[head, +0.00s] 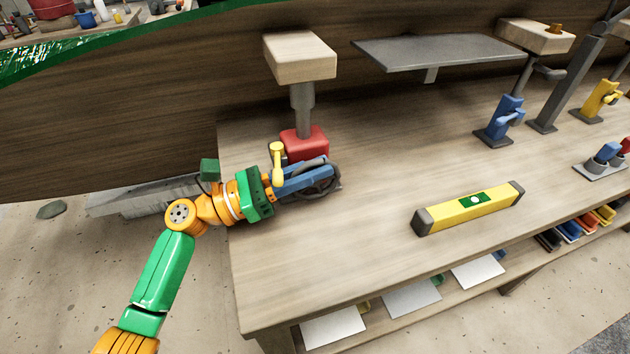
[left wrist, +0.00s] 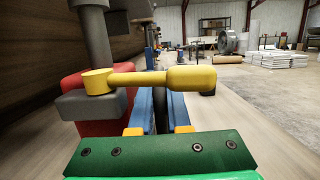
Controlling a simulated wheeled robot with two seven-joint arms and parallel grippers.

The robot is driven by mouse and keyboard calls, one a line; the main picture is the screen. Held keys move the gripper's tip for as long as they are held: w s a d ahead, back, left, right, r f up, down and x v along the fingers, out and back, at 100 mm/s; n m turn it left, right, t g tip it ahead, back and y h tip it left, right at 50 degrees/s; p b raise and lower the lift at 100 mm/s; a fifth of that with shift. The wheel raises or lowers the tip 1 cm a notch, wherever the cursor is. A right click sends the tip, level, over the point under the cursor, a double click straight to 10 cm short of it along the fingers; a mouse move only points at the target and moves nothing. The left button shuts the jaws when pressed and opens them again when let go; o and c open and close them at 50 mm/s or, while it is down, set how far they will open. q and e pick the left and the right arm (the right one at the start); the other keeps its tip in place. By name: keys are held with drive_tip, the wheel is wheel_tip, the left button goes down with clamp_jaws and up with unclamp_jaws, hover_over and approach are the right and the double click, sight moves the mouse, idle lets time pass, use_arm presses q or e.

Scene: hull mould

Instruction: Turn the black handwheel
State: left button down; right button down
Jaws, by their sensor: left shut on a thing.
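The black handwheel (head: 337,184) sits low beside the red jack body (head: 306,142) on the workbench. My left gripper (head: 322,168) reaches in from the left, its blue fingers shut on the handwheel's rim. In the left wrist view the handwheel (left wrist: 161,112) shows as a dark upright strip between the two blue fingers (left wrist: 160,108). A yellow lever (head: 277,163) on the red jack stands close beside my fingers; in the left wrist view it crosses just above them and hides part of the wheel. My right gripper is in neither view.
A wooden block (head: 300,57) tops the jack's grey post, against the dark hull (head: 130,100). A yellow spirit level (head: 470,208) lies on the bench (head: 380,235). Blue (head: 502,120) and yellow (head: 597,100) clamp-like stands are at the right.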

use_arm(q)
drive_tip(key=shift+f, duration=0.15)
drive_tip(key=c, duration=1.2)
unclamp_jaws()
drive_tip(key=shift+c, duration=0.2)
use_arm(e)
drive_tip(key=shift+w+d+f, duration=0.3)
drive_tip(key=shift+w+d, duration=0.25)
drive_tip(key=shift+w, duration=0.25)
use_arm(q)
drive_tip(key=shift+a, duration=0.1)
drive_tip(key=v, duration=0.6)
drive_tip(key=shift+a+b, duration=0.1)
drive_tip(key=shift+b, duration=0.25)
drive_tip(key=shift+s+a+f, duration=0.1)
drive_tip(key=shift+s+a, duration=0.1)
drive_tip(key=shift+a, duration=0.15)
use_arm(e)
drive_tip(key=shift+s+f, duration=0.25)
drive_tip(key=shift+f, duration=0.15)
